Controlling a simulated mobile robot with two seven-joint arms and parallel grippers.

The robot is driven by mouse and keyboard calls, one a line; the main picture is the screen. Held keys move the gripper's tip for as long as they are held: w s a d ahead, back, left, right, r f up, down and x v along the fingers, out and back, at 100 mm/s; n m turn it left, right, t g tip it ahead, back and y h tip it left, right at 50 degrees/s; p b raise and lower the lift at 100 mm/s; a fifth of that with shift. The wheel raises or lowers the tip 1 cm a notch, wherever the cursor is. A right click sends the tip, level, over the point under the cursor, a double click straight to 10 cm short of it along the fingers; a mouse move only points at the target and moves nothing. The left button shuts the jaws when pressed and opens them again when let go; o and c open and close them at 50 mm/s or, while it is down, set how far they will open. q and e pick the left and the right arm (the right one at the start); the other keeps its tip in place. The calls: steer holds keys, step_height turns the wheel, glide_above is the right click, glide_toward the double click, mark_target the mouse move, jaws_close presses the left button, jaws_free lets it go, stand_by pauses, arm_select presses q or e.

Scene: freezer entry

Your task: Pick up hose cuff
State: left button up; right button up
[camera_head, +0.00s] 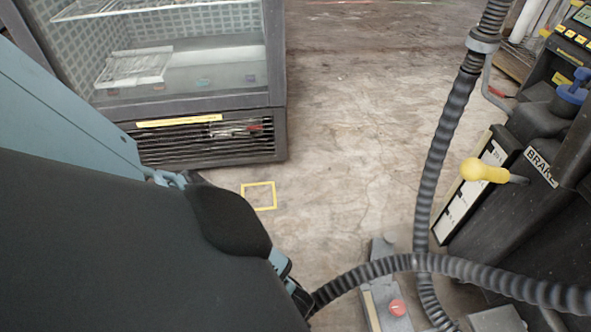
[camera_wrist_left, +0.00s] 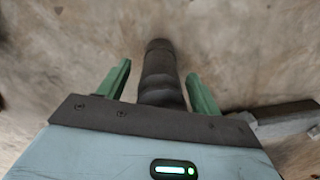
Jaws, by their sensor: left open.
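The hose cuff (camera_wrist_left: 158,72) is a dark ribbed cylinder in the left wrist view. It lies between the two green fingers of my left gripper (camera_wrist_left: 158,68), with a visible gap on each side, and its tip reaches past the fingertips. My left gripper is open. In the head view my left arm hides most of the gripper (camera_head: 296,292). The grey corrugated hose (camera_head: 372,270) runs from there to the right, and the cuff at its end is largely hidden. My right gripper is not in view.
A glass-fronted freezer cabinet (camera_head: 205,110) stands at the upper left. A dark machine with a yellow-knobbed lever (camera_head: 484,171) stands at the right. A grey floor unit with a red button (camera_head: 397,308) lies under the hose. A yellow square (camera_head: 259,209) marks the floor; mid-floor is clear.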

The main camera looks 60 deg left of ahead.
arm_select(q)
steer(key=shift+f, duration=0.4)
steer(key=shift+c, duration=0.4)
steer(key=c, duration=1)
steer(key=shift+c, duration=0.2)
steer(key=shift+r, duration=0.15)
